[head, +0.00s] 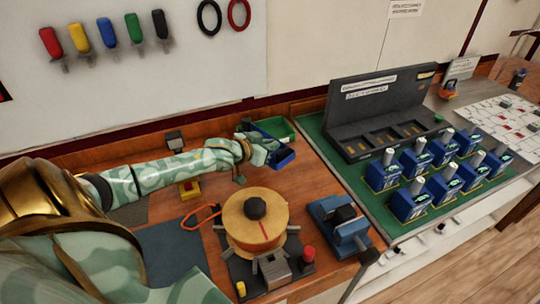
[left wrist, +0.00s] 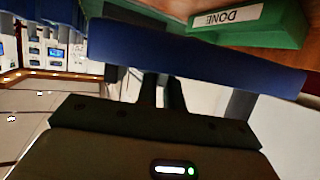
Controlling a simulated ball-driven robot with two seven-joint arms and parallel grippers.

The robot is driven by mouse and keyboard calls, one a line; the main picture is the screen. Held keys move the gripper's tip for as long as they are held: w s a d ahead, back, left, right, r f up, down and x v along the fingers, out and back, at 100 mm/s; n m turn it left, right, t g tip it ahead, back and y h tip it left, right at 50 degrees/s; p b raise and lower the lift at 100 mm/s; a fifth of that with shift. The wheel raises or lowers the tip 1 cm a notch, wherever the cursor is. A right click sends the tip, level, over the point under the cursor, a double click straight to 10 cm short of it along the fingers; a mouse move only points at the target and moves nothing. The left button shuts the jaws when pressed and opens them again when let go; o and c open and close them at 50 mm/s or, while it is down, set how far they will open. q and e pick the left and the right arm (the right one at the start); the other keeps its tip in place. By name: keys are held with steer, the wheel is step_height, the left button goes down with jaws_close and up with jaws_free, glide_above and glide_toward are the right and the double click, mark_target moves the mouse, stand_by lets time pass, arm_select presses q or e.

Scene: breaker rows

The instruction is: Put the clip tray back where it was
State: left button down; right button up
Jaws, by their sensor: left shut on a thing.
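A blue tray, which looks like the clip tray (head: 284,159), is at the back of the wooden bench in the head view. My left gripper (head: 268,146) is shut on its near side. In the left wrist view the tray's blue wall (left wrist: 190,55) crosses the picture between the dark fingers. The tray's inside is mostly hidden by my gripper, and I cannot tell whether it touches the bench. A green tray (head: 275,127), marked DONE in the left wrist view (left wrist: 255,25), lies right behind it. My right gripper is out of view.
A yellow-orange spool (head: 252,222) stands on the bench in front of my left arm, beside a blue clamp-like fixture (head: 340,225). A yellow block with a red button (head: 190,188) sits under my forearm. Several blue breakers (head: 408,200) stand on the green mat (head: 315,130) at right.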

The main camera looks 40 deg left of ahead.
arm_select(q)
steer(key=shift+w+a+f, duration=0.1)
steer(key=shift+a+f, duration=0.15)
steer(key=shift+f, duration=0.05)
step_height(320, 180, down, 3)
steer(key=shift+f+b, duration=0.1)
steer(key=shift+b, duration=0.6)
steer(key=shift+f, duration=0.45)
steer(key=c, duration=1.5)
jaws_free()
steer(key=shift+c, duration=0.2)
